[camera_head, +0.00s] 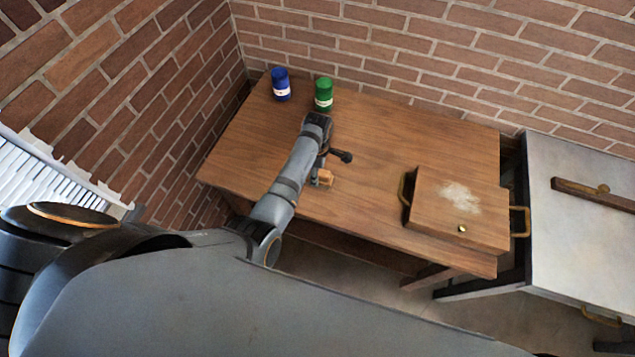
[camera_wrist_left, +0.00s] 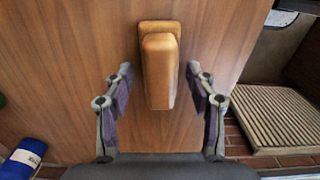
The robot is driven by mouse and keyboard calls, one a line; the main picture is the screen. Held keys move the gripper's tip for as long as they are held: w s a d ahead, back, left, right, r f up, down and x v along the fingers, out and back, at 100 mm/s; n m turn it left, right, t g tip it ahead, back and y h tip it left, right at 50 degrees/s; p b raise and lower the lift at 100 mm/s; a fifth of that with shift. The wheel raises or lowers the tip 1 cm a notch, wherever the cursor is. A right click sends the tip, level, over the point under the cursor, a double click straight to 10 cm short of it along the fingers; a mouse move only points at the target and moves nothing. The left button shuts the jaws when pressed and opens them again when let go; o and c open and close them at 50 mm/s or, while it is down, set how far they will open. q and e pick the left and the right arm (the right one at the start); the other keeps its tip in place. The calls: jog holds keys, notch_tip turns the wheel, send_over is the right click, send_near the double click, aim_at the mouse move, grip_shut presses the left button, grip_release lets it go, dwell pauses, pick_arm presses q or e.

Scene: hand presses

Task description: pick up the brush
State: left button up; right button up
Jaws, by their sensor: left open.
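The brush (camera_wrist_left: 158,70) is a light orange-brown wooden piece lying on the wooden table (camera_head: 370,130). In the head view only a small part of the brush (camera_head: 324,178) shows beside my left gripper. My left gripper (camera_wrist_left: 159,72) is open, with one finger on each side of the brush in the wrist view and clear gaps between. In the head view my left gripper (camera_head: 322,166) points down over the table, partly hidden by its own arm. My right gripper is not in view.
A blue can (camera_head: 281,85) and a green can (camera_head: 323,95) stand at the table's back left. A wooden box with white powder (camera_head: 458,208) and brass handles sits at the table's right. A metal-topped bench (camera_head: 575,235) stands farther right. Brick walls (camera_head: 400,45) close the back and left.

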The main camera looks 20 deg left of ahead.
pick_arm(q)
jog(key=shift+c, duration=0.4)
grip_shut()
